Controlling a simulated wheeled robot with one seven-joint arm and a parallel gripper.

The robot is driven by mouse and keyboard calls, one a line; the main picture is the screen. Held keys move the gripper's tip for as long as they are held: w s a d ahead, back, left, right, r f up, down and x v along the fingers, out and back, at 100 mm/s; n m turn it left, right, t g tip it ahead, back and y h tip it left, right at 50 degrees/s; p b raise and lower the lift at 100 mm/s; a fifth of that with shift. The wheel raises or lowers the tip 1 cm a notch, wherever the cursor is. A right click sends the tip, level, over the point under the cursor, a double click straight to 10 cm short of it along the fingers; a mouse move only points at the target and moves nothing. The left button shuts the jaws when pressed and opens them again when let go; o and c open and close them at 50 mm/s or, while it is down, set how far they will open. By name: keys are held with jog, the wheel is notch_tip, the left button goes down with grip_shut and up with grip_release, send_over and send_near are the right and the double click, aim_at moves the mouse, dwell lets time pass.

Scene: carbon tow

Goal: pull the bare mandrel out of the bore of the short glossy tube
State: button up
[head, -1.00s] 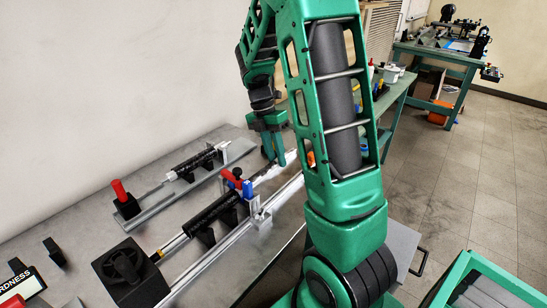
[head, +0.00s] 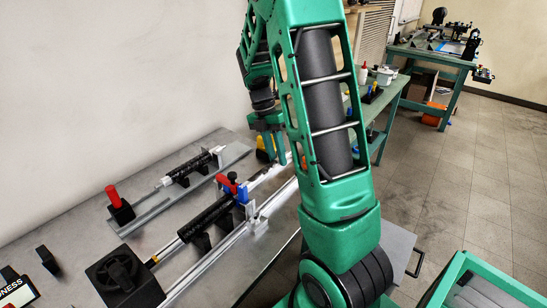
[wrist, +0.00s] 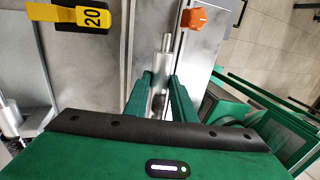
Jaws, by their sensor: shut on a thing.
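A black tube (head: 205,217) lies on black supports in the nearer fixture, with a red and blue clamp (head: 236,188) at its right end. A pale metal mandrel (head: 264,177) stretches from the clamp toward my gripper (head: 277,158), roughly in line with the tube. In the wrist view my gripper (wrist: 160,88) is shut around the silver mandrel (wrist: 165,52), whose narrower tip points away beyond the fingers. A metal rod (head: 170,249) shows at the tube's left end. The bore is hidden, so I cannot tell how deep the mandrel sits.
A second fixture with a shorter black tube (head: 188,167) and a red handle (head: 113,195) stands behind.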

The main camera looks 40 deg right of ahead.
jog(key=shift+d, duration=0.1)
jog(key=shift+w+d, duration=0.15)
jog(key=shift+d, duration=0.55)
jog(key=shift+w+d, duration=0.15)
jog(key=shift+d, duration=0.55)
jog(key=shift+w+d, duration=0.15)
jog(key=shift+d, duration=0.6)
jog(key=shift+w+d, duration=0.15)
jog(key=shift+d, duration=0.55)
jog(key=shift+d, duration=0.15)
jog(key=shift+w+d, duration=0.25)
jog(key=shift+d, duration=1)
